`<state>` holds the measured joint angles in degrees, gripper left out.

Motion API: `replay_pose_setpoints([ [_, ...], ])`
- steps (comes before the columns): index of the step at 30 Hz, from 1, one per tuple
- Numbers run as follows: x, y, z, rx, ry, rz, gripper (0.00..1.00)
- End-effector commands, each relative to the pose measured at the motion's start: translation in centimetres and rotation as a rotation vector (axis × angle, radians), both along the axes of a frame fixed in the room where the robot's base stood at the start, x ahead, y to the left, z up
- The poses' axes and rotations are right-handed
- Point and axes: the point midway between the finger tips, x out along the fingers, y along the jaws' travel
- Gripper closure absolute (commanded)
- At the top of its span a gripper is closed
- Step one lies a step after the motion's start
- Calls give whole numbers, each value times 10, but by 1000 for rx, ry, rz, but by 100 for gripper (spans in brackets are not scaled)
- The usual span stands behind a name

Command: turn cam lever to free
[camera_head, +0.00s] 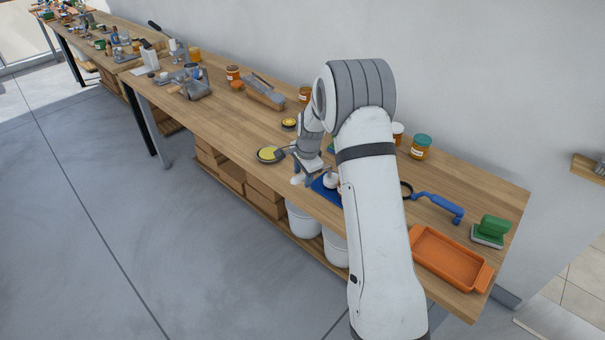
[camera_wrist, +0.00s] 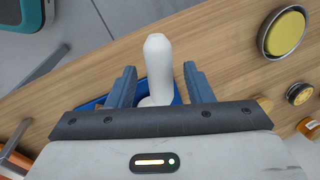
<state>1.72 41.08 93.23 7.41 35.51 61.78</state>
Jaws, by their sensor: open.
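My gripper (camera_wrist: 158,72) is open, its two blue-grey fingers apart on either side of a white, round-ended, upright-looking piece (camera_wrist: 159,58) in the wrist view. There is a visible gap on both sides of that piece. It may be the cam lever, but I cannot tell for sure, nor read its position. Its lower end is hidden by my gripper body. A blue tray (camera_wrist: 90,105) lies under or behind it. In the head view my gripper (camera_head: 306,178) is low over the front edge of the bench, beside the blue tray (camera_head: 322,188); my arm hides much of this area.
A dish with a yellow top (camera_head: 270,154) sits left of my gripper on the wooden bench (camera_head: 235,125). A blue-handled tool (camera_head: 435,201), a green block (camera_head: 490,230) and an orange tray (camera_head: 450,258) lie to the right. Jars (camera_head: 421,147) stand along the wall side. White buckets (camera_head: 303,220) stand below.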

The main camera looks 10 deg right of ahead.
Motion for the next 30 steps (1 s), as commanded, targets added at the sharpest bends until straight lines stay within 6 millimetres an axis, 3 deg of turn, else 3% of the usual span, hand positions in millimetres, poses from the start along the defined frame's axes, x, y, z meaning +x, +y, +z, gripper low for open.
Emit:
replay_pose_setpoints([
  [2, 0, 0, 0, 0, 0, 1, 54],
  [19, 0, 2, 1, -1, 0, 3, 100],
  [30, 1, -2, 0, 0, 0, -11, 100],
])
